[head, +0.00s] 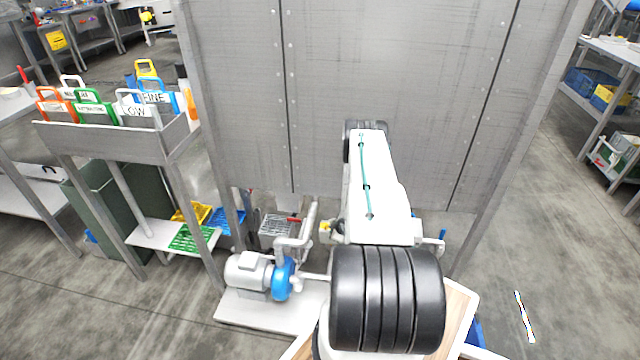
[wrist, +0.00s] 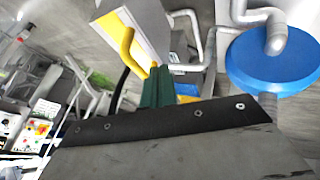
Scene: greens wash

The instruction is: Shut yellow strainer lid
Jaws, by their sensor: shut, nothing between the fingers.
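A bent yellow bar (wrist: 127,48) stands near the top middle of the wrist view, over a pale panel with a yellow edge. It looks like part of the yellow strainer lid, but I cannot tell how far the lid is open. My gripper (wrist: 156,74) shows as two green fingers close together, shut and empty, just right of and below the yellow bar. I cannot tell whether they touch it. In the head view, a small yellow spot (head: 325,227) shows left of my arm. My arm hides the gripper there.
A grey motor with a blue pump (head: 283,278) and pipes stands left of my arm; a large blue disc (wrist: 275,60) shows at right in the wrist view. A tall grey panel (head: 350,80) rises behind. A rack with labelled caddies (head: 100,140) stands left.

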